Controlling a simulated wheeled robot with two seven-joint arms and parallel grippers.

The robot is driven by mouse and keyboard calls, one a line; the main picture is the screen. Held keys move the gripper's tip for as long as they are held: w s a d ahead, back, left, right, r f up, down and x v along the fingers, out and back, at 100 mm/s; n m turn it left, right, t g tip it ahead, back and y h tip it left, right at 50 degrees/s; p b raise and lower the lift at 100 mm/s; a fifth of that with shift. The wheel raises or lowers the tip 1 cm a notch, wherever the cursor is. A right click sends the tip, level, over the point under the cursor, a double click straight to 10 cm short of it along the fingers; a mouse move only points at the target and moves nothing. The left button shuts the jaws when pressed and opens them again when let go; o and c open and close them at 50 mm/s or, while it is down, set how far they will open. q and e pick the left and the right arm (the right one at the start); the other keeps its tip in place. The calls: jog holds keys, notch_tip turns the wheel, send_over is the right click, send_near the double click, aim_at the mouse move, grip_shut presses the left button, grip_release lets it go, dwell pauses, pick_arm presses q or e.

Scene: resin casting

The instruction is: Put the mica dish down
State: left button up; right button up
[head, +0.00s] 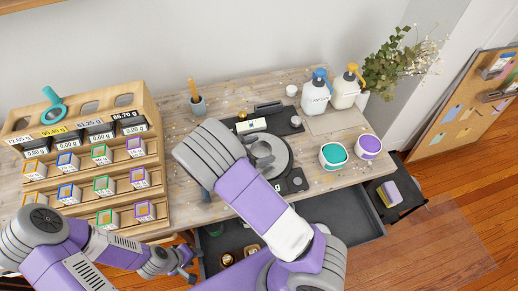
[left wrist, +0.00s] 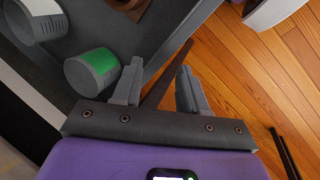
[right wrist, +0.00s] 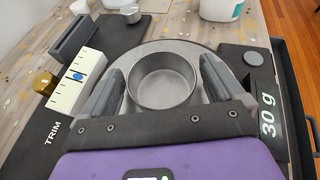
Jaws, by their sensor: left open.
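The mica dish looks to be the round grey metal dish (right wrist: 163,82) over the scale's round plate (right wrist: 228,70) in the right wrist view. It is upright and looks empty. My right gripper (right wrist: 161,68) has one finger on each side of it, very close to its wall; whether they press on it I cannot tell. In the head view the dish (head: 262,150) shows beyond my right forearm, which hides part of the scale. My left gripper (head: 184,270) is open and empty at the lower left; its spread fingers show in the left wrist view (left wrist: 160,75).
The scale reads 30 g (right wrist: 268,115). A wooden rack (head: 150,100) of small boxes stands left. Teal (head: 333,156) and purple (head: 368,147) tubs and pump bottles (head: 316,95) stand right.

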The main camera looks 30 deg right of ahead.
jog(key=shift+r, duration=0.1)
jog(key=shift+a+r, duration=0.1)
jog(key=shift+r, duration=0.1)
jog(key=p+v, duration=0.3)
jog(key=v, duration=0.8)
jog(key=shift+a+r, duration=0.15)
jog(key=shift+a, duration=0.2)
jog(key=shift+r, duration=0.1)
